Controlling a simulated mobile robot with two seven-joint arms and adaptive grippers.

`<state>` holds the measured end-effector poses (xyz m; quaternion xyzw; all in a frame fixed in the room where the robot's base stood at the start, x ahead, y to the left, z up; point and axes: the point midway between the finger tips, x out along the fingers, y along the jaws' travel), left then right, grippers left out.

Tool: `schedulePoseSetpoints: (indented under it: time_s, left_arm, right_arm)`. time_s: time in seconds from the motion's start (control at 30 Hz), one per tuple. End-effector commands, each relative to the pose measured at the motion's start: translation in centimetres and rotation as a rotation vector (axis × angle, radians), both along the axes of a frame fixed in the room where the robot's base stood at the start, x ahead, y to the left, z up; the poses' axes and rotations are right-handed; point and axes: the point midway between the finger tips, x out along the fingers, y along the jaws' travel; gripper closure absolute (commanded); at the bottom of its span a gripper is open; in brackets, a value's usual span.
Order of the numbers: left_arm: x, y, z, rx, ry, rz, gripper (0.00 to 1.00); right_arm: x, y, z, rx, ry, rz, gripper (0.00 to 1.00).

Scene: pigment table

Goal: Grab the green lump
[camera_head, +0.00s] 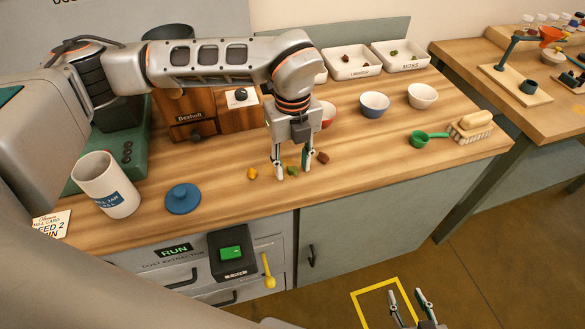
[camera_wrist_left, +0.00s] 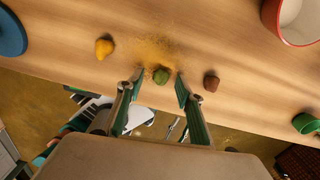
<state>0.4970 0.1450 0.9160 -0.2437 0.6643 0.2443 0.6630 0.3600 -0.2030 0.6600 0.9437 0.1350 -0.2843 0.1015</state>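The green lump (camera_head: 291,171) lies on the wooden worktop near its front edge. In the left wrist view the green lump (camera_wrist_left: 161,76) sits between my left fingertips, with a gap on both sides. My left gripper (camera_head: 293,174) points down over it, fingers apart and empty. A yellow lump (camera_head: 252,173) lies to the left of the gripper and a brown-red lump (camera_head: 323,157) to the right; both are outside the fingers. My right gripper (camera_head: 408,307) is open and empty at the bottom of the head view, low over the floor.
A blue lid (camera_head: 183,198) and a white mug-like jar (camera_head: 105,185) stand to the left. Bowls, including a blue one (camera_head: 374,105), a green scoop (camera_head: 428,138) and a brush (camera_head: 471,126) are to the right. Yellowish powder (camera_wrist_left: 155,48) lies beside the green lump.

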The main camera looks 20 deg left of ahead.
Motion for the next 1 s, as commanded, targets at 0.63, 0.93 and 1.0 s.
schedulePoseSetpoints:
  time_s: [0.63, 0.93, 1.0]
  left_arm:
    - [0.0, 0.0, -0.2, 0.000, -0.001, 0.000, 0.98]
    - [0.1, 0.0, 0.9, -0.001, -0.005, 0.000, 0.98]
    - [0.2, 0.0, 1.6, -0.002, -0.006, -0.001, 0.98]
  right_arm:
    - [0.3, 0.0, 0.3, 0.002, -0.007, 0.000, 0.60]
    - [0.3, 0.1, 0.3, 0.003, -0.006, -0.001, 0.60]
    - [0.2, 0.1, 0.2, 0.003, -0.006, -0.001, 0.60]
